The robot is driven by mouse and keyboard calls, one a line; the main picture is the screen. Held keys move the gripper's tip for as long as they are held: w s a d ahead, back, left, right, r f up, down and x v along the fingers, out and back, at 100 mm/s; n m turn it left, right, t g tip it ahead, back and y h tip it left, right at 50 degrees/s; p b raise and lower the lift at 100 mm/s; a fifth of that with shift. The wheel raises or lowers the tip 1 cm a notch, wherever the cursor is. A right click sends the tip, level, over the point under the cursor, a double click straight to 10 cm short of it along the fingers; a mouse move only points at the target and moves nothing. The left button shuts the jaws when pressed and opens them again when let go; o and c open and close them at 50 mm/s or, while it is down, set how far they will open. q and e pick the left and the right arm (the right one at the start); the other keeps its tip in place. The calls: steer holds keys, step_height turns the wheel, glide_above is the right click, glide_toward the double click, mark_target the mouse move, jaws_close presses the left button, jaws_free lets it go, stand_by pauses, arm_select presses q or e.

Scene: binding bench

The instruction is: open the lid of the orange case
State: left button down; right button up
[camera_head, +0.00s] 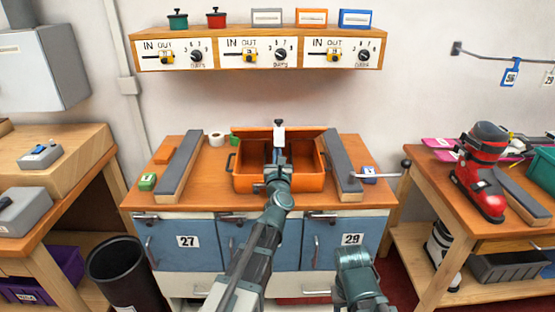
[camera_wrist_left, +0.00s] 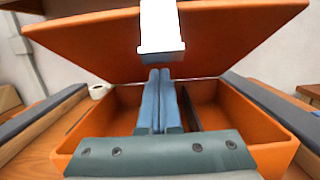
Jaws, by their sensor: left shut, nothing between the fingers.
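The orange case (camera_head: 310,179) stands on the bench between two grey-topped rails. Its lid (camera_head: 251,134) is raised at the back, and the case interior shows. In the left wrist view the lid (camera_wrist_left: 90,48) slopes up and back above the open case (camera_wrist_left: 255,120). A white tab (camera_wrist_left: 162,28) hangs at the lid's middle; it also shows in the head view (camera_head: 279,133). My left gripper (camera_head: 279,158) is over the case, shut and empty. Its fingertips (camera_wrist_left: 160,72) are just below the tab; I cannot tell whether they touch.
Grey-topped rails (camera_head: 178,165) (camera_head: 343,160) flank the case closely. A lever with a black knob (camera_head: 405,163) sticks out right. A shelf with dials (camera_head: 258,54) hangs above.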

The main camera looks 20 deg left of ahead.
arm_select(q)
steer(key=shift+w+a+r+p, duration=0.1)
steer(key=shift+w+r+p, duration=0.3)
steer(key=shift+r, duration=0.3)
steer(key=shift+w+a+r+p, duration=0.1)
steer(key=shift+w+r+p, duration=0.2)
steer(key=shift+r+p, duration=0.25)
arm_select(e)
steer(key=shift+r, duration=1.4)
arm_select(q)
steer(key=shift+r, duration=0.2)
arm_select(e)
steer(key=shift+r, duration=0.1)
